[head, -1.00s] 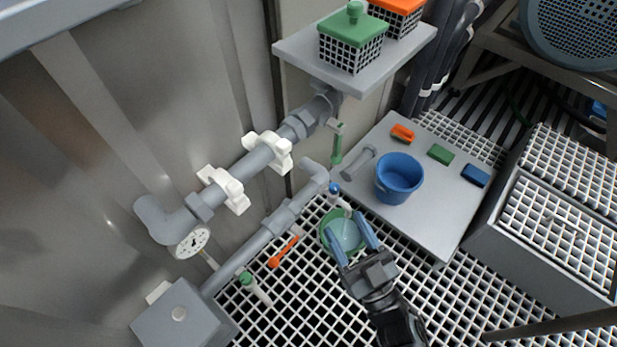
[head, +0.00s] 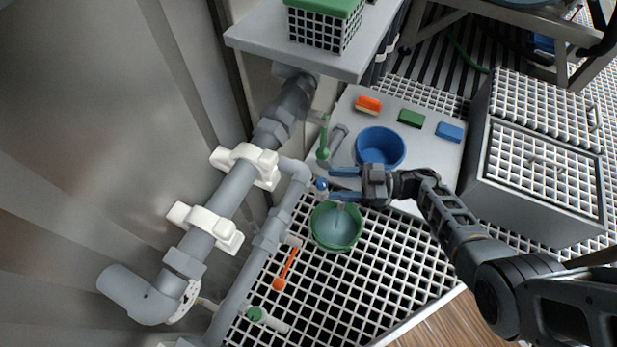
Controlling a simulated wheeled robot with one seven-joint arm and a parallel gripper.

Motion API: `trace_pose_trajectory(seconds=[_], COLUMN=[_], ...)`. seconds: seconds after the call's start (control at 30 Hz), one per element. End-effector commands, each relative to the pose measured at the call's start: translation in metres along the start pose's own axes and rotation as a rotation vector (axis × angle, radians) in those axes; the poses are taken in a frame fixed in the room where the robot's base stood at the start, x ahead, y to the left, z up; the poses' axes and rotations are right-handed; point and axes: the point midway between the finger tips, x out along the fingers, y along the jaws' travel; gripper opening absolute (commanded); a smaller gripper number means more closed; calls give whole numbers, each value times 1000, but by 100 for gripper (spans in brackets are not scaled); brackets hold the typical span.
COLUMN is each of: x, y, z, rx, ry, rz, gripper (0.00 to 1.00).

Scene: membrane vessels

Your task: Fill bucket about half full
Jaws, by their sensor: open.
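A green bucket (head: 326,241) stands on the white grating below a small tap with a blue knob (head: 321,185). Pale bluish water (head: 338,229) lies in it; its exact level is hard to judge. A thin pale streak shows above the water, but I cannot tell whether it is a running stream. A blue bucket (head: 380,147) stands on the grey platform behind. My gripper (head: 332,183) is open with its blue fingers pointing left. The blue knob is at the fingertips, in line with the gap; contact cannot be told. Nothing is held.
Grey pipes (head: 228,190) with white clamps run along the wall at left. Levers, one orange (head: 286,268) and one green (head: 324,142), and a green-capped tap (head: 257,314) sit near the pipes. Orange, green and blue brushes or sponges (head: 411,118) lie on the platform (head: 345,104).

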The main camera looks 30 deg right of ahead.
Motion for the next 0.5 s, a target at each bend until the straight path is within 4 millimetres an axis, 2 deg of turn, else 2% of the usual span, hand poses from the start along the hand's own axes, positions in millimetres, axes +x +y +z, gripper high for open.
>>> trace_pose_trajectory(seconds=[0.3, 0.5], x=[49, 63], y=[0, 0], z=[2, 0], rx=[-3, -3], ry=[2, 2], rz=[0, 1], gripper=[57, 57])
